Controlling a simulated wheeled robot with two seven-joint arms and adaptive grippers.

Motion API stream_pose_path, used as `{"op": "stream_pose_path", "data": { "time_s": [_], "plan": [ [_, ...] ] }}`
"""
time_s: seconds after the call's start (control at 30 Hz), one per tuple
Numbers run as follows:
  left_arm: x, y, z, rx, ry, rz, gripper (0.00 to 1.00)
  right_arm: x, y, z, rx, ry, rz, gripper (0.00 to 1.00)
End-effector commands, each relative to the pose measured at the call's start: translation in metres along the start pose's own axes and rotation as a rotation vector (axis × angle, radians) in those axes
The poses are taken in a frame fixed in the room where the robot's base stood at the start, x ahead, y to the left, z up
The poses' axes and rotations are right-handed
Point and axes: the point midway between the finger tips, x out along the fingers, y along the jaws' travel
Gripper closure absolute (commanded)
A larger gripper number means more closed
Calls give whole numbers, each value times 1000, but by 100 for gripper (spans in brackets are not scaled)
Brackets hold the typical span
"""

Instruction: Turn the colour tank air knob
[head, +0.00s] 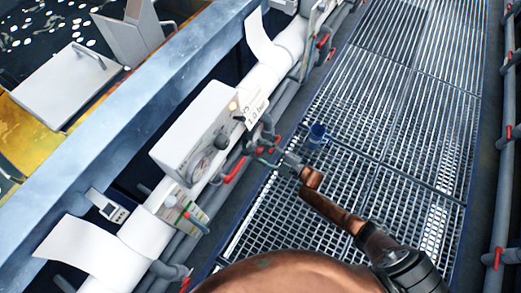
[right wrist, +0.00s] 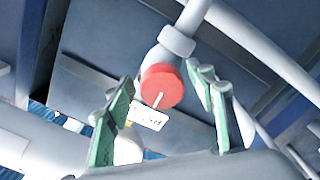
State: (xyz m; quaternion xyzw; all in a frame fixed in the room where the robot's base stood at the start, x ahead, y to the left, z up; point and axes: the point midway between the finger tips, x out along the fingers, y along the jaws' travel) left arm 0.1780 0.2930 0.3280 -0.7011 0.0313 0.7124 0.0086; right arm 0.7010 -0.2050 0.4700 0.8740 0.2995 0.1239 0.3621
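In the right wrist view a round red knob (right wrist: 161,86) with a white pointer line sits on the end of a grey pipe fitting. A white tag (right wrist: 147,119) hangs just below it; its writing is too small to read. The green fingers of my right gripper (right wrist: 163,79) are apart, one on each side of the knob, with visible gaps. In the head view my right gripper (head: 268,161) is beside the pipework, below a white tag (head: 256,110) that seems to read 1.0 bar. Which red part there is the knob, I cannot tell. My left gripper is not in view.
A grey control box (head: 195,135) with a dial, a black knob and a lit lamp stands left of the gripper. Pipes with several red handles (head: 236,170) run along the tank. A blue cup-like thing (head: 317,134) is on the metal grating (head: 340,170), which is mostly clear.

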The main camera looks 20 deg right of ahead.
Motion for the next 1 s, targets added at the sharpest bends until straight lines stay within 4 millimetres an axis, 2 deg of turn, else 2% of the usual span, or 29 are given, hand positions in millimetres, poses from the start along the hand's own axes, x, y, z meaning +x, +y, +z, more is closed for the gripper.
{"op": "stream_pose_path", "data": {
  "time_s": [0.23, 0.37, 0.8, 1.0],
  "plan": [
    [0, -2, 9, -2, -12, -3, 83, -1, -1, -1, 0, 1, -1, 49],
    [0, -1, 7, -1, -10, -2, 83, -10, -2, 0, 1, -1, -2, 49],
    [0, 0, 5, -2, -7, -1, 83, -95, -1, 1, 0, -1, -2, 49],
    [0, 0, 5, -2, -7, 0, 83, -116, 0, 0, 1, 0, -1, 49]
  ]
}}
